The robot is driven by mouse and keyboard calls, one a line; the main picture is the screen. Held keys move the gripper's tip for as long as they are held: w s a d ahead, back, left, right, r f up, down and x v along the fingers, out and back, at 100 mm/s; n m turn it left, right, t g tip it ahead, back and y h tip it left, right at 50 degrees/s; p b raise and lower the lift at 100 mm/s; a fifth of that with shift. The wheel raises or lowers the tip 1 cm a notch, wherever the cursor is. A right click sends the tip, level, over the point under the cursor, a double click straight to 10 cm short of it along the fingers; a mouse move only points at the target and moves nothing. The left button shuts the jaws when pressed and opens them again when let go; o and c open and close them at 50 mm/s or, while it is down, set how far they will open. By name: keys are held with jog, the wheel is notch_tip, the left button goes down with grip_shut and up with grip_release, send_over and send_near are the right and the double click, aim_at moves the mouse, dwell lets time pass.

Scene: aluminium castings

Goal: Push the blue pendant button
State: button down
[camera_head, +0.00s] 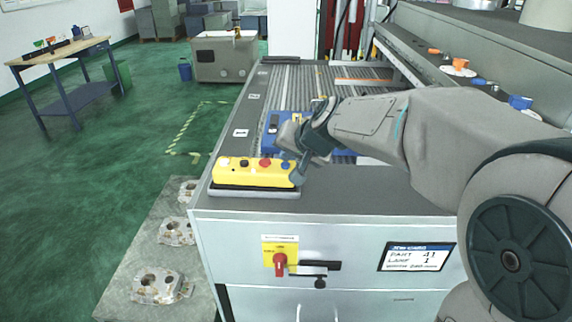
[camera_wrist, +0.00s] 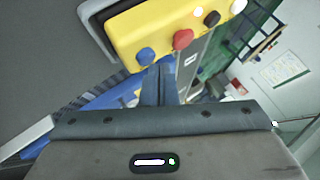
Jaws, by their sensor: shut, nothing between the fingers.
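The yellow pendant (camera_head: 252,175) lies on a dark pad on the near left corner of the bench, with a row of buttons on its face. The blue button (camera_head: 285,165) is at its right end, beside the red button (camera_head: 265,163). In the wrist view the blue button (camera_wrist: 145,56) is just above and left of my fingertips (camera_wrist: 163,68). My gripper (camera_head: 299,174) is shut and empty, reaching down close to the pendant's right end. I cannot tell whether the fingertips touch the button or pendant.
A blue tray (camera_head: 268,142) lies behind the pendant on the ribbed bench top. A red rotary switch on a yellow plate (camera_head: 280,262) and a display (camera_head: 416,257) are on the bench front. Castings (camera_head: 158,287) sit on a slab at left.

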aim_at(288, 170)
jog(key=shift+f+b, duration=0.45)
jog(key=shift+b, duration=0.1)
dwell(0.4)
jog(key=shift+r, duration=0.1)
dwell(0.4)
jog(key=shift+r+p, duration=0.6)
jog(key=shift+r, duration=0.2)
notch_tip(288, 170, up, 5)
jog(key=p, duration=0.3)
jog(key=shift+p, duration=0.3)
jog(key=s+d+f+g+h, duration=0.1)
jog(key=s+d+f, duration=0.2)
jog(key=s+d, duration=0.2)
jog(key=s+d+f+n+g+h, duration=0.1)
jog(key=s+d, duration=0.4)
jog(key=s, duration=0.6)
jog(key=s+d+f+n+g+h, duration=0.1)
jog(key=s+d+f+g+h, duration=0.1)
jog(key=s+d+f, duration=0.3)
jog(key=s+h, duration=0.1)
jog(key=s, duration=0.3)
jog(key=shift+d+f, duration=0.15)
jog(key=shift+f, duration=0.1)
